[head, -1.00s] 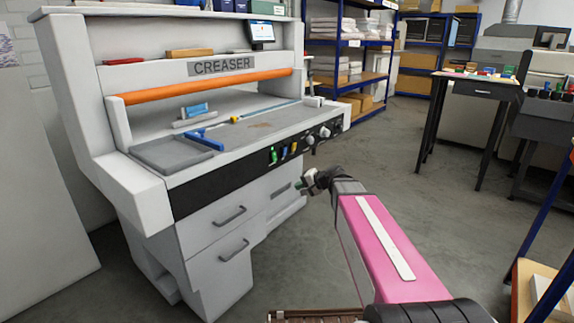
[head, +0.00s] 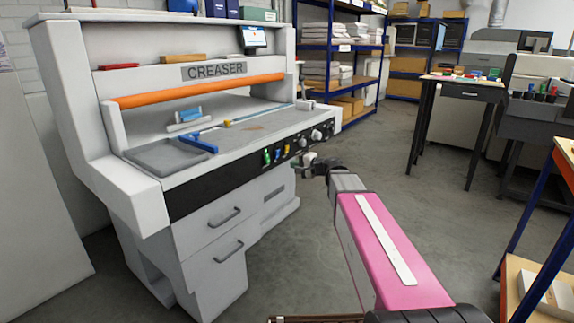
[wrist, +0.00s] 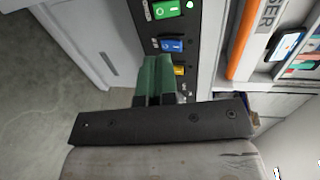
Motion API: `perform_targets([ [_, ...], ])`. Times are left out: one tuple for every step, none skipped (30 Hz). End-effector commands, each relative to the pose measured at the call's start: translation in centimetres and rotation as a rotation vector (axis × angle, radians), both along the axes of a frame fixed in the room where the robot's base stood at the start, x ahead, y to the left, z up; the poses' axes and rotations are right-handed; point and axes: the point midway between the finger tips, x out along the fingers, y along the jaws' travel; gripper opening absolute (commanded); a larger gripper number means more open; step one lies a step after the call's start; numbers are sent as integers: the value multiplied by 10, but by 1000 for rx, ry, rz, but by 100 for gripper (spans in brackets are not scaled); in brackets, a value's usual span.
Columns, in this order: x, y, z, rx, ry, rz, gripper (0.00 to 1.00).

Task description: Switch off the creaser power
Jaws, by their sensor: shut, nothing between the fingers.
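The white creaser (head: 112,103) stands on the left in the head view, with a dark control panel (head: 215,184) along its front edge. The panel has a green switch (head: 266,157), a blue switch (head: 277,154) and a yellow switch (head: 287,150). In the wrist view the green switch (wrist: 166,9) and blue switch (wrist: 172,46) show clearly; the yellow switch (wrist: 179,70) is partly hidden by my fingers. Their labels are too small to read. My gripper (head: 301,164) is shut and empty, just in front of the panel; its green fingers (wrist: 155,72) point toward the switches. Contact cannot be told.
Round knobs (head: 316,135) sit right of the switches. Below are drawers with handles (head: 225,217). A grey tray (head: 165,157) and blue tool (head: 200,142) lie on the creaser bed. Open floor lies to the right, before a black-legged table (head: 468,87).

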Motion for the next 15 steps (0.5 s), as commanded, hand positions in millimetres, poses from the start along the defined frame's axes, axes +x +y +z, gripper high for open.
perform_targets([
  [7, 7, -2, 0, 0, 3, 0],
  [10, 11, -3, 0, 0, 3, 0],
  [15, 16, -4, 0, 0, 3, 0],
  [18, 20, -5, 0, 0, 3, 0],
  [22, 25, -6, 0, 0, 2, 0],
  [26, 31, -8, 0, 0, 3, 0],
  [30, 36, -9, 0, 0, 3, 0],
  [33, 40, -10, 0, 0, 3, 0],
  [38, 45, -11, 0, 0, 2, 0],
  [41, 50, -13, 0, 0, 2, 0],
  [45, 55, -14, 0, 0, 3, 0],
  [49, 60, -15, 0, 1, 3, 0],
  [52, 64, -16, 0, 1, 3, 0],
  [55, 68, -17, -1, 1, 2, 0],
  [59, 73, -19, -1, 1, 2, 0],
])
